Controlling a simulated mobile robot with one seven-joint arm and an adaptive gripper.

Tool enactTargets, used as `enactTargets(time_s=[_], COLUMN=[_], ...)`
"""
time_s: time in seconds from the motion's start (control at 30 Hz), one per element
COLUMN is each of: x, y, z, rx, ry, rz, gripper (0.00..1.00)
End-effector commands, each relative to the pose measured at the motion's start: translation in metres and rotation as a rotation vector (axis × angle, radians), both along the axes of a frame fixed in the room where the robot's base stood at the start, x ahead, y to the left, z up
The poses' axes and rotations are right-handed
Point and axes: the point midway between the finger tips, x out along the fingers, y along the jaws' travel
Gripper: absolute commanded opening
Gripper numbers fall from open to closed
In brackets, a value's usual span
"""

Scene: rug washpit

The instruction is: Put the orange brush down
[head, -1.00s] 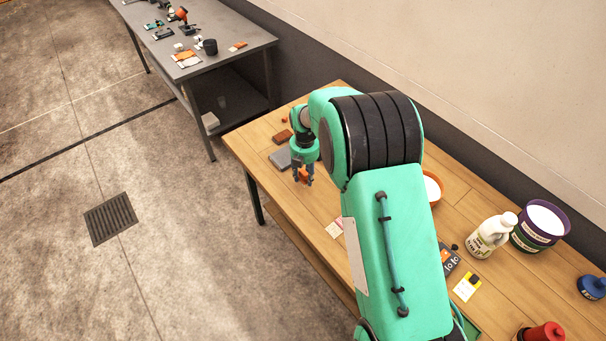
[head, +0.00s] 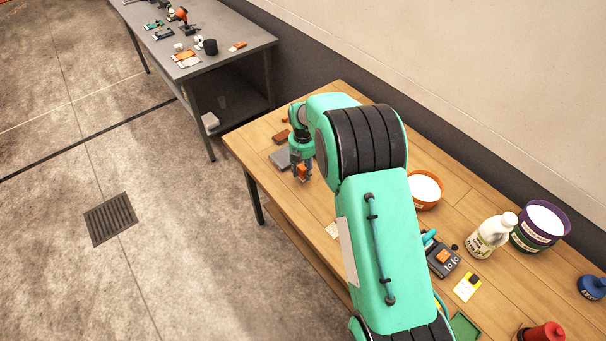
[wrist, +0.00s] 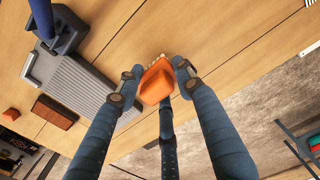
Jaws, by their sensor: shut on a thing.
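The orange brush (head: 302,170) is between the fingers of my gripper (head: 300,174), over the near-left end of the wooden table (head: 262,140). In the wrist view, my gripper (wrist: 156,80) is shut on the brush (wrist: 156,84). The brush's orange body faces the camera, and pale bristle tufts show at its upper edge. Wood lies behind it, and the table's edge runs close by on the right. I cannot tell whether the brush touches the tabletop.
A grey ribbed slab (wrist: 78,88) and a brown block (wrist: 54,112) lie beside the gripper. An orange bowl (head: 425,203), a control box (head: 443,260) and a white jug (head: 489,236) stand farther right. A grey table (head: 235,40) holds small items.

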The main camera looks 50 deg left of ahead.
Motion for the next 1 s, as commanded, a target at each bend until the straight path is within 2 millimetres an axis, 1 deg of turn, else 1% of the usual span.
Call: enactTargets(time_s=[0.1,0.2,0.7,0.73,0.8,1.0], x=[0.0,0.0,0.0,0.0,0.0,0.0], y=[0.0,0.0,0.0,0.0,0.0,0.0], z=[-0.013,-0.02,-0.025,-0.025,-0.024,-0.024], rx=[-0.001,-0.001,0.001,0.001,0.001,0.0], ry=[0.001,0.0,0.0,0.0,0.0,0.0], rz=[0.0,0.0,0.0,0.0,0.0,0.0], gripper=[0.09,0.09,0.09,0.42,0.55,0.55])
